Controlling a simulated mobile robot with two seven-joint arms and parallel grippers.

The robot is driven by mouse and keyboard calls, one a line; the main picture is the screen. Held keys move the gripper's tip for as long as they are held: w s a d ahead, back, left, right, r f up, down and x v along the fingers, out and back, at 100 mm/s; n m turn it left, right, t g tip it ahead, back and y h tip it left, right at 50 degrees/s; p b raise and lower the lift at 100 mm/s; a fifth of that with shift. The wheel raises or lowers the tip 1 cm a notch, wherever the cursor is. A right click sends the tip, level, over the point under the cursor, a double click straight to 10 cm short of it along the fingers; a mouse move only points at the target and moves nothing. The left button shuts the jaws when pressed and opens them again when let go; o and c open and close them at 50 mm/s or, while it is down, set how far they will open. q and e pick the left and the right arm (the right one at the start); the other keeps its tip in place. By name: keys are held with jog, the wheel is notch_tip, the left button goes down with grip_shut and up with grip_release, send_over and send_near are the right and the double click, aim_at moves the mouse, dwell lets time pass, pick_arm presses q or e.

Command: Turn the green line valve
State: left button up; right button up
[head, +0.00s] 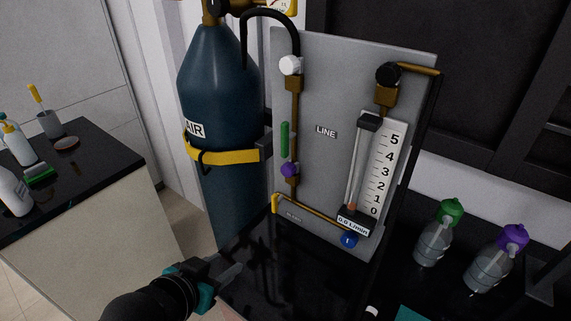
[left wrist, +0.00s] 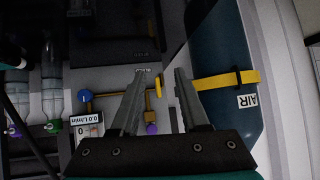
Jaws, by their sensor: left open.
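The green line valve handle (head: 285,139) is a green bar standing vertical at the left of the brass pipe on the grey panel (head: 330,80), near the LINE label (head: 326,131). I cannot make it out in the left wrist view. My left gripper (head: 228,268) is open and empty at the bottom of the head view, below and left of the valve and apart from it. In the left wrist view its two fingers (left wrist: 160,72) are spread, with a yellow part and brass pipe showing between them. My right gripper is not in view.
A dark blue AIR cylinder (head: 220,90) with a yellow strap (head: 222,156) stands left of the panel. A flow meter (head: 364,165) is on the panel's right side. Two bottles (head: 433,243) (head: 490,267) stand further right. The black bench (head: 285,275) before the panel is mostly clear.

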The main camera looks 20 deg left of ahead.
pick_arm(q)
jog(key=w+r+t+h, duration=0.2)
jog(key=w+r+t, duration=0.15)
jog(key=r, duration=0.45)
jog(key=m+t+h, duration=0.2)
jog(key=t+h, duration=0.1)
send_near(282, 139)
jog(key=v, duration=0.4)
jog(key=shift+b+x, duration=1.5)
jog(key=shift+x, duration=5.95)
jog(key=shift+s, duration=0.1)
grip_shut()
